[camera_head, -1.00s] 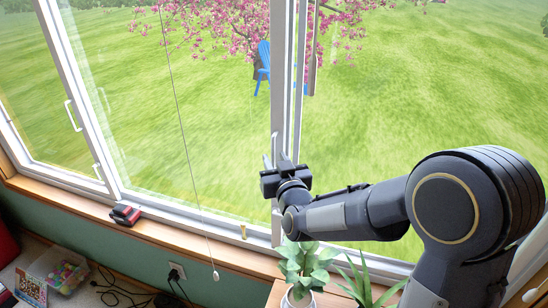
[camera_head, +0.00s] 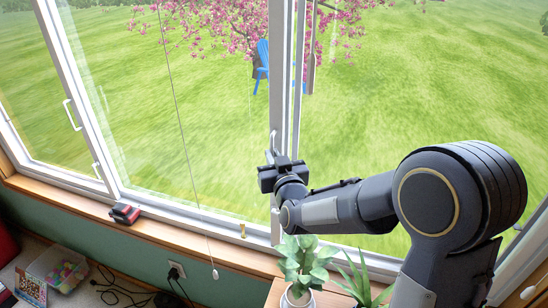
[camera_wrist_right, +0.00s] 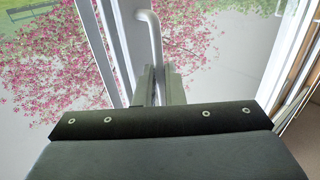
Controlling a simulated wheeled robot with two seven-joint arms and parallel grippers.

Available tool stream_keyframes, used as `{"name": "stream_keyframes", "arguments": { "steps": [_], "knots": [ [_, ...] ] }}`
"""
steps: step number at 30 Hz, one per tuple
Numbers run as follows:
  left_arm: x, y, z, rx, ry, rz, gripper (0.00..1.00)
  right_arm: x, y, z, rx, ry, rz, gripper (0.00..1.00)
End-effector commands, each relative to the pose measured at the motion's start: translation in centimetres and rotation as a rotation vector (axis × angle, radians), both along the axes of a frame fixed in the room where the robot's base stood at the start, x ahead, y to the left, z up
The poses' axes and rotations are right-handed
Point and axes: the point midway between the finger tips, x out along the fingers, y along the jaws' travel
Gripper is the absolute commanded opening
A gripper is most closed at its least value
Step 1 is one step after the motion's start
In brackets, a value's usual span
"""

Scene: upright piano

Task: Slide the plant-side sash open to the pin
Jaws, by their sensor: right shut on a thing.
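The plant-side sash is the one behind my right arm, and its pale upright stile (camera_head: 282,95) stands near the middle of the head view. A light curved handle (camera_head: 272,142) is on that stile; it also shows in the right wrist view (camera_wrist_right: 150,35). My right gripper (camera_head: 279,160) is shut on the handle, with its fingers (camera_wrist_right: 158,82) around the handle's lower end. The fingers hide the gripped part. A small yellow pin (camera_head: 243,230) stands upright on the sill track, left of the stile's foot. My left gripper is out of view.
A leafy potted plant (camera_head: 303,262) stands below my right forearm, with a spiky plant (camera_head: 362,280) beside it. A thin cord with a white end (camera_head: 215,274) hangs left of the gripper. A red and black object (camera_head: 125,213) lies on the wooden sill further left.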

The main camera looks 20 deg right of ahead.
Motion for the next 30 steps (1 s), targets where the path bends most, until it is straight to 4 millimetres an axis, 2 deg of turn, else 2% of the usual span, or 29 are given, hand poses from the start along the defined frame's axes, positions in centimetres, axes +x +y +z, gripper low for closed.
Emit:
{"name": "stream_keyframes", "arguments": {
  "steps": [9, 12, 15, 24, 25, 30],
  "knots": [
    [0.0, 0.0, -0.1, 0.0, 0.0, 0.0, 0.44, 4.0, 6.0, 0.2, -0.003, -0.005, 0.008, 0.0],
    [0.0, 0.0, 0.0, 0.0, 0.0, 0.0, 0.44, 4.9, 7.4, 0.2, -0.001, -0.004, 0.007, 0.0],
    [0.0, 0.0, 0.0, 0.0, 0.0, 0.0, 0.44, 5.3, 8.1, 0.2, -0.001, -0.004, 0.006, 0.0],
    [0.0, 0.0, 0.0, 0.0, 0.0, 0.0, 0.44, 5.4, 8.1, 0.2, 0.001, -0.003, 0.005, 0.0],
    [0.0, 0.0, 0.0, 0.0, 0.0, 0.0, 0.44, 5.4, 8.1, 0.1, 0.001, -0.003, 0.005, 0.11],
    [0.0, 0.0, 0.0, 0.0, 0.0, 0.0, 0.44, 5.3, 8.0, 0.1, 0.0, -0.002, 0.004, 0.3]
  ]
}}
